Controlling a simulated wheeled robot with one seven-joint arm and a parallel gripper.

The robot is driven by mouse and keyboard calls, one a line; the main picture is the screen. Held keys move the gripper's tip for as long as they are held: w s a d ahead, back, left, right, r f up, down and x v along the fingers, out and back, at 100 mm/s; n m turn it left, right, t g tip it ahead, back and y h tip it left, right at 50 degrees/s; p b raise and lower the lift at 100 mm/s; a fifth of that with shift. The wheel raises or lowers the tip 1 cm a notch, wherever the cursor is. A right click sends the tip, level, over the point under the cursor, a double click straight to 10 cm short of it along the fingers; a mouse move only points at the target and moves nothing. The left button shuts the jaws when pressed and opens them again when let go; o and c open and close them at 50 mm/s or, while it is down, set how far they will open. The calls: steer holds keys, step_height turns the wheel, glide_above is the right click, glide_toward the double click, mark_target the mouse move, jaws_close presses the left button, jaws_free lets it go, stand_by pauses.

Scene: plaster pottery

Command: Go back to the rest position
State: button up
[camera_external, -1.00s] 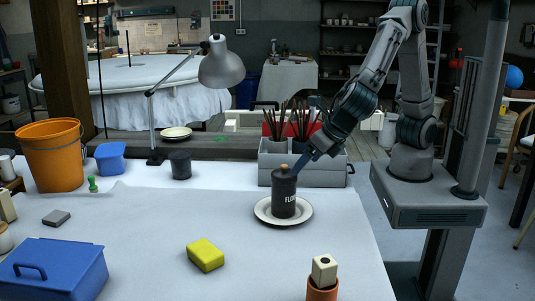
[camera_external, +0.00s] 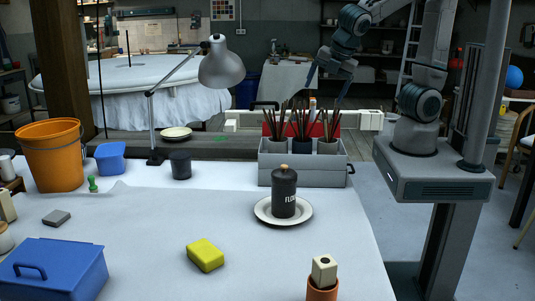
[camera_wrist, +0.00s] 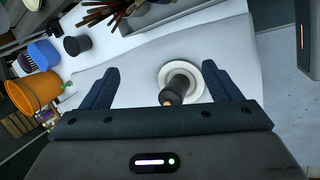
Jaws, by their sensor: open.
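My gripper (camera_external: 325,86) is open and empty in the external view. It is raised in the air above and behind the grey box of brushes, with its fingers pointing down. In the wrist view my gripper (camera_wrist: 160,87) shows two blue fingers spread wide apart.
The grey box (camera_external: 300,177) holds several brushes in pots. A yellow sponge (camera_external: 205,255), a blue lidded box (camera_external: 52,272), an orange bucket (camera_external: 52,160), a dark cup (camera_external: 180,165) and a terracotta pot (camera_external: 321,290) stand on the table. A desk lamp (camera_external: 221,65) rises at the back.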

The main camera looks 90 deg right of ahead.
steer(key=s+d+r+m+y+p, duration=0.2)
steer(key=s+d+r+m+p, duration=0.5)
steer(key=s+r+m, duration=0.2)
steer(key=r+m, duration=0.2)
steer(key=m, duration=0.2)
steer(key=shift+d+m+t+y, duration=0.3)
steer(key=shift+d+t, duration=0.05)
steer(key=shift+t, duration=0.05)
steer(key=shift+f, duration=0.1)
